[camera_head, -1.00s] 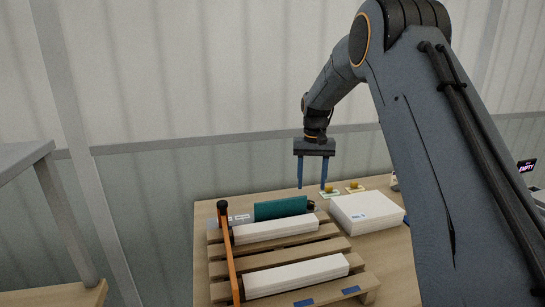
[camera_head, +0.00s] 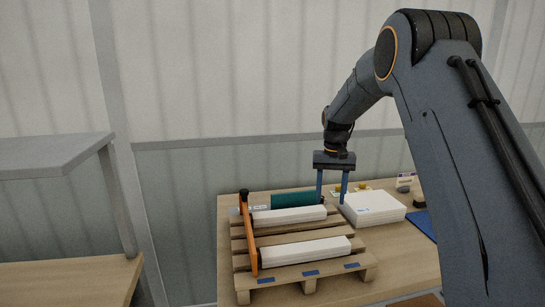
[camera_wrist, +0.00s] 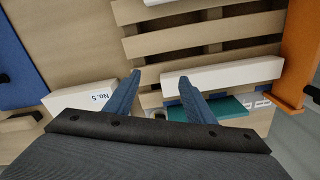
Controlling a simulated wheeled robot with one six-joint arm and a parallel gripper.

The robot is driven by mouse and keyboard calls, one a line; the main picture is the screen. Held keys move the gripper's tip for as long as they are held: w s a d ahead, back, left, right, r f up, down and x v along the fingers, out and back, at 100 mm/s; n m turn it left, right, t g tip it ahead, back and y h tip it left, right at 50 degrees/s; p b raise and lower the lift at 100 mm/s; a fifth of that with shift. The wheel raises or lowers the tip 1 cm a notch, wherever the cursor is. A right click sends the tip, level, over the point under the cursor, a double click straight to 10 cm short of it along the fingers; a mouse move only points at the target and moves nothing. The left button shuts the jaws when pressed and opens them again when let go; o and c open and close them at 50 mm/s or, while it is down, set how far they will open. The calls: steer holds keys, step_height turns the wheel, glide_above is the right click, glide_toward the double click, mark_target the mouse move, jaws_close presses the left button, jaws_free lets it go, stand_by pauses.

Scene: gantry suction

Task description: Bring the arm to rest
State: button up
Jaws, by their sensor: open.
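My gripper (camera_head: 332,198) is open, with its two blue fingers pointing down over the back of the table, near the pallet's right end. Nothing shows between the fingers. In the wrist view the gripper (camera_wrist: 152,80) is also open and empty. My arm reaches in from the right and bends down to the gripper.
A wooden pallet (camera_head: 300,233) on the table (camera_head: 395,268) carries two long white boxes (camera_head: 305,251) and an orange bar (camera_head: 250,240). A blue mat (camera_head: 422,225) lies at the right. A grey shelf (camera_head: 55,152) stands at the left. The air above the pallet is clear.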

steer(key=s+f, duration=0.2)
steer(key=s, duration=1.5)
steer(key=s+f+n+t+b, duration=0.1)
steer(key=s+f, duration=0.2)
steer(key=s, duration=1.5)
steer(key=shift+d+n, duration=0.2)
steer(key=shift+n, duration=0.1)
